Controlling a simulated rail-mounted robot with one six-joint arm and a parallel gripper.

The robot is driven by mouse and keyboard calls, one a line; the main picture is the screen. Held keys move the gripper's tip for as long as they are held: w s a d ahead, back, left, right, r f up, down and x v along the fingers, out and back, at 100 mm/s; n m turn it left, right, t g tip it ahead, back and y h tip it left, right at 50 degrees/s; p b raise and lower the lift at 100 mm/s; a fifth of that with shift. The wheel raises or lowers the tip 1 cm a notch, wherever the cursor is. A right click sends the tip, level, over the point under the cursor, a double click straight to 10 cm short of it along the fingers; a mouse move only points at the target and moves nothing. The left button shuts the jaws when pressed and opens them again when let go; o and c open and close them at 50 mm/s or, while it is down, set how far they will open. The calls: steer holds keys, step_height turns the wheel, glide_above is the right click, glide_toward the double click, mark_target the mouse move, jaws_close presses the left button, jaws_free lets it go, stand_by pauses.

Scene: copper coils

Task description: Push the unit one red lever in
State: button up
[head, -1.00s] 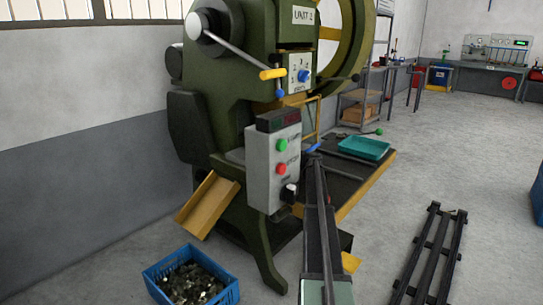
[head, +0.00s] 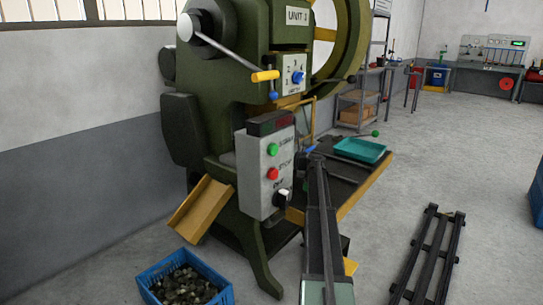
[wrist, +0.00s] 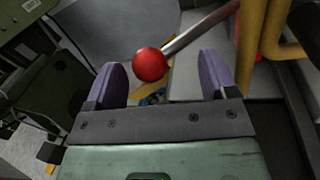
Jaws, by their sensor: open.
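A red ball knob (wrist: 150,65) on a grey metal rod (wrist: 200,28) shows in the wrist view; I take it as the red lever. The rod slants up and right from the ball. My gripper (wrist: 163,62) is open, its purple fingers either side of the ball in the picture. I see no contact, and the depth between ball and fingers is hard to judge. In the head view my gripper (head: 311,150) is small, beside the green press (head: 215,110); the red knob is not visible there. The number on the press's unit sign (head: 297,16) is hard to read.
A grey control box (head: 266,165) with green and red buttons stands just left of my gripper. A yellow-handled lever (head: 264,76) is above. A teal tray (head: 360,149) lies on the bench to the right. A blue crate (head: 186,278) sits on the floor.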

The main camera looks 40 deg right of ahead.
steer(key=v, duration=0.9)
steer(key=shift+s+d, duration=0.1)
